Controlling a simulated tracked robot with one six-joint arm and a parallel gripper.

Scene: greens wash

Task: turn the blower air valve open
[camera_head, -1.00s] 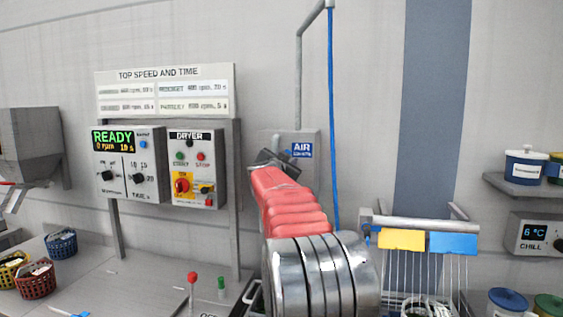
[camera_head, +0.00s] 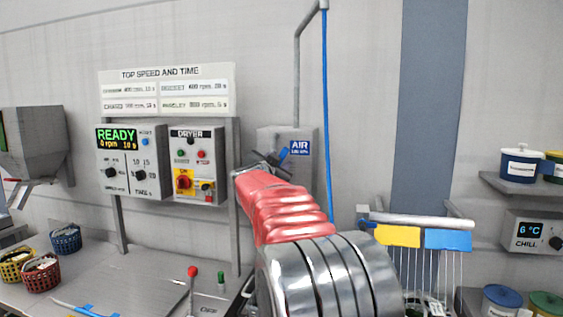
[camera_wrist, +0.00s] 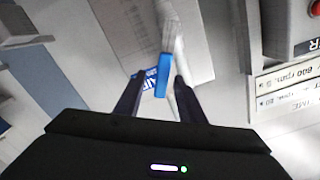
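The blower air valve's blue handle (camera_wrist: 163,75) shows in the wrist view at the end of a pale grey pipe or stem. In the head view the handle (camera_head: 285,156) is a small blue piece beside the AIR label (camera_head: 299,148), partly hidden by my gripper. My gripper (camera_head: 262,163) is at the grey air panel (camera_head: 283,138). In the wrist view my gripper (camera_wrist: 158,80) is open, its two dark fingers on either side of the blue handle. Gaps show beside the handle; I cannot tell whether it lies fully at fingertip depth.
The dryer control box (camera_head: 197,165) and the READY control box (camera_head: 130,160) are left of my gripper. A blue air hose (camera_head: 327,90) hangs just right of the air panel. A wire rack (camera_head: 425,223) with yellow and blue tags stands at the right.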

